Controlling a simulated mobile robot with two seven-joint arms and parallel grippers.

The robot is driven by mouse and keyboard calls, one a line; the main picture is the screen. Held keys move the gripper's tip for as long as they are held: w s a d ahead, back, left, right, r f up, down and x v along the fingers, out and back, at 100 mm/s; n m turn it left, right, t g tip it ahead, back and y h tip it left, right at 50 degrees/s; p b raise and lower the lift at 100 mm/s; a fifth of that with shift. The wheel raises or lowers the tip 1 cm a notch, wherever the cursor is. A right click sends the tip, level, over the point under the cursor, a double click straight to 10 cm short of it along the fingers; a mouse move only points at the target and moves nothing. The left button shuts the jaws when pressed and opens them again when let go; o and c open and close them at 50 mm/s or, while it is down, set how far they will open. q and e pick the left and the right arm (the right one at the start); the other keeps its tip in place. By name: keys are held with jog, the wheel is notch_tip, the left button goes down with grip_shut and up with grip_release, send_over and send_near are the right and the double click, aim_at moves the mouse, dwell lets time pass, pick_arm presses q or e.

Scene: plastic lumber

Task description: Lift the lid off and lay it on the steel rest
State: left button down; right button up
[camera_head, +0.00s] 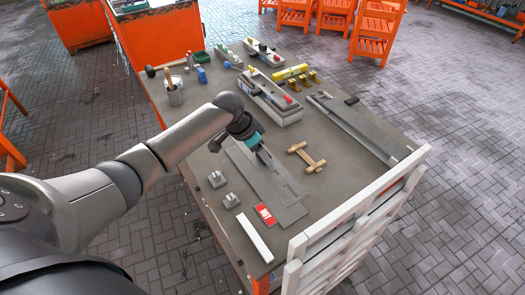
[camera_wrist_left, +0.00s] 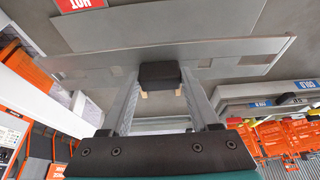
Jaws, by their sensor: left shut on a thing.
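The lid is a long flat grey plate (camera_head: 284,188); it also spans the left wrist view (camera_wrist_left: 225,50). My left gripper (camera_head: 262,153) is shut on the lid's black knob (camera_wrist_left: 159,74). The lid lies along the steel rest (camera_head: 292,213), a flat grey plate on the table that also shows behind the lid in the left wrist view (camera_wrist_left: 160,25). I cannot tell whether the lid touches the rest. My gripper hides the lid's middle in the head view. My right gripper is out of view.
A red HOT sign (camera_head: 264,214) and a white bar (camera_head: 255,238) lie near the front edge. Grey blocks (camera_head: 217,179) stand left, a wooden piece (camera_head: 307,157) right. An open long box (camera_head: 272,98) and a long grey tray (camera_head: 362,128) lie farther off. A white slatted rack (camera_head: 350,225) borders the right.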

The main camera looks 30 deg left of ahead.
aim_at(258, 162)
pick_arm(q)
jog(key=shift+s+r, duration=0.1)
jog(key=shift+r, duration=0.1)
jog(key=shift+f, duration=0.8)
notch_tip(258, 162, down, 4)
jog(key=shift+r+b, duration=0.1)
jog(key=shift+b, duration=1.15)
jog(key=shift+f+b, duration=0.45)
jog(key=shift+f, duration=0.3)
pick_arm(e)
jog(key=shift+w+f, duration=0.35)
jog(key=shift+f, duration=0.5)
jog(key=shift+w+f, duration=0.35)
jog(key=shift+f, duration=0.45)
pick_arm(q)
jog(key=shift+f+p, duration=0.15)
jog(key=shift+p, duration=0.15)
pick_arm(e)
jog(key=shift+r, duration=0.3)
pick_arm(q)
jog(key=shift+f, duration=0.55)
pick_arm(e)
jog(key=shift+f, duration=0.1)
pick_arm(q)
jog(key=shift+c, duration=0.2)
grip_release()
jog(key=shift+o, duration=0.2)
jog(key=shift+s+f, duration=0.1)
